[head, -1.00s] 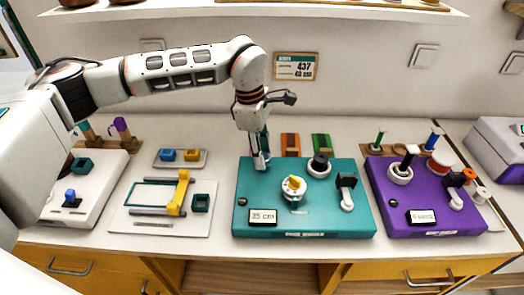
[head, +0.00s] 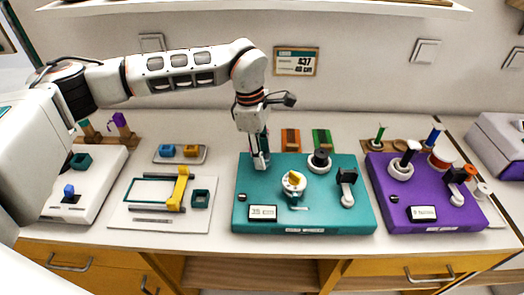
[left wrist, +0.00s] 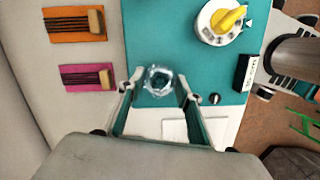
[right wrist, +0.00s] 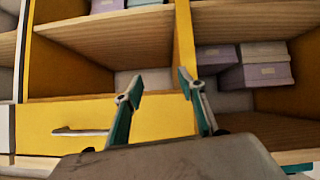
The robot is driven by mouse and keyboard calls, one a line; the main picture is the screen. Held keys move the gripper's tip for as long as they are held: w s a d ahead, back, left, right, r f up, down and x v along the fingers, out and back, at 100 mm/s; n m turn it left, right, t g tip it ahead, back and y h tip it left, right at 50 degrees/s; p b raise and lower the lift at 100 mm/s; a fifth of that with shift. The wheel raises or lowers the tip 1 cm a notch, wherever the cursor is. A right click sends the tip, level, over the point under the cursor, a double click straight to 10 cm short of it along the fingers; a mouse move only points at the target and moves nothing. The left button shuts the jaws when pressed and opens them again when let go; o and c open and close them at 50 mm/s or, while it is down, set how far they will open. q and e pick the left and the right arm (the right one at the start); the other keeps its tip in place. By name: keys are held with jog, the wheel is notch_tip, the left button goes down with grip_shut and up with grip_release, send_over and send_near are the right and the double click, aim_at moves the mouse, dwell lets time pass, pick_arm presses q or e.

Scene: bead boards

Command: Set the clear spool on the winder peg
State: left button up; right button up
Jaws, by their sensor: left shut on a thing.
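My left gripper (head: 262,163) points down at the back left of the teal winder (head: 270,228). In the left wrist view its fingers (left wrist: 160,88) are shut on the clear spool (left wrist: 159,80), a see-through ring over the teal top. I cannot tell whether a peg is inside the spool or whether the spool touches the board. A black post in a white ring (head: 320,161) stands at the teal winder's back right. My right gripper (right wrist: 158,88) is open and empty, facing the cabinet front.
The teal winder carries a yellow dial (head: 293,182) and a black block (head: 347,177). Orange (head: 290,139) and green (head: 321,139) cards lie behind it. A purple winder (head: 430,218) stands right, a white board with a yellow bar (head: 178,188) left.

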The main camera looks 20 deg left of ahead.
pick_arm(q)
jog(key=shift+f, duration=0.65)
jog(key=o, duration=1)
jog(key=shift+c, duration=0.2)
jog(key=shift+r+p, duration=1.05)
jog(key=shift+r, duration=0.65)
jog(key=shift+r+p, duration=1.35)
jog(key=shift+r, duration=0.5)
